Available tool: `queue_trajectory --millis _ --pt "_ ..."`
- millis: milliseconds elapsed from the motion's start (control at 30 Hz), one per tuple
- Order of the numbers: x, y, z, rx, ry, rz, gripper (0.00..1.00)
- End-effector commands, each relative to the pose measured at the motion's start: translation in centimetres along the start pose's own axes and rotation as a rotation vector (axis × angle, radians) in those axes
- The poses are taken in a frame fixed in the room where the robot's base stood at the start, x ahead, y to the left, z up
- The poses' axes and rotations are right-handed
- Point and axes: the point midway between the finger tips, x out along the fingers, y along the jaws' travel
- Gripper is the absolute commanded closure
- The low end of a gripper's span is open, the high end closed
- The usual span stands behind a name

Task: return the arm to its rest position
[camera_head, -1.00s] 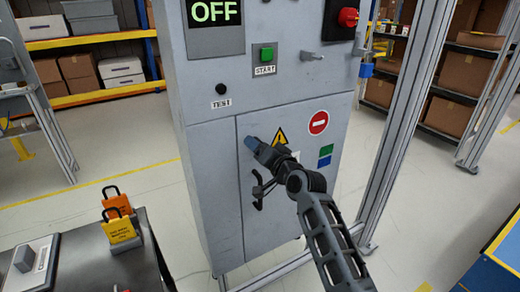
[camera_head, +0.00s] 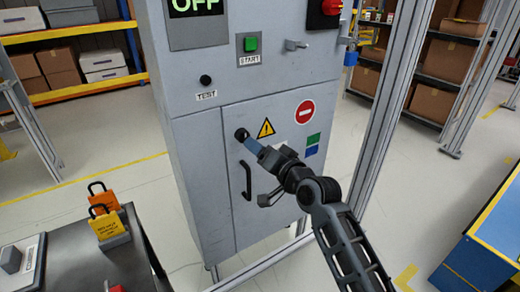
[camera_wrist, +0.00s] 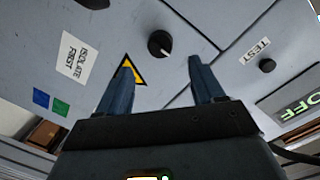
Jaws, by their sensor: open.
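My gripper (camera_head: 248,139) is in front of the grey cabinet (camera_head: 190,165), near its lower door. In the wrist view its two blue fingers (camera_wrist: 160,85) stand apart with nothing between them. A black round knob (camera_wrist: 160,43) on the door lies beyond the gap between the fingers; it also shows in the head view (camera_head: 241,134), beside the fingertips. Whether a fingertip touches the knob cannot be told. My arm reaches in from the lower right of the head view.
The door has a black handle (camera_head: 246,181). Above are a TEST button (camera_head: 206,80), a green START button (camera_head: 250,44) and a red switch (camera_head: 331,7). A dark table (camera_head: 85,262) with padlocks stands at lower left, a blue-yellow bench (camera_head: 485,240) at right.

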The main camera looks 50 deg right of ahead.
Motion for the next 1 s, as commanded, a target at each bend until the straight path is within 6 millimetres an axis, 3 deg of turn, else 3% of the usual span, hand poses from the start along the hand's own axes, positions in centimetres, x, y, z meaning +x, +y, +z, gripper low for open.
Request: queue_trajectory --millis 367,533,667,1000 --pt "0.0 0.0 0.0 0.000 0.000 0.000 0.33" --pt "-1.7 0.5 1.4 -0.040 -0.014 0.007 0.33" --pt "-5.6 1.2 4.0 -0.132 -0.040 0.018 0.33" --pt "-19.3 1.2 9.8 -0.414 -0.128 -0.006 0.33"
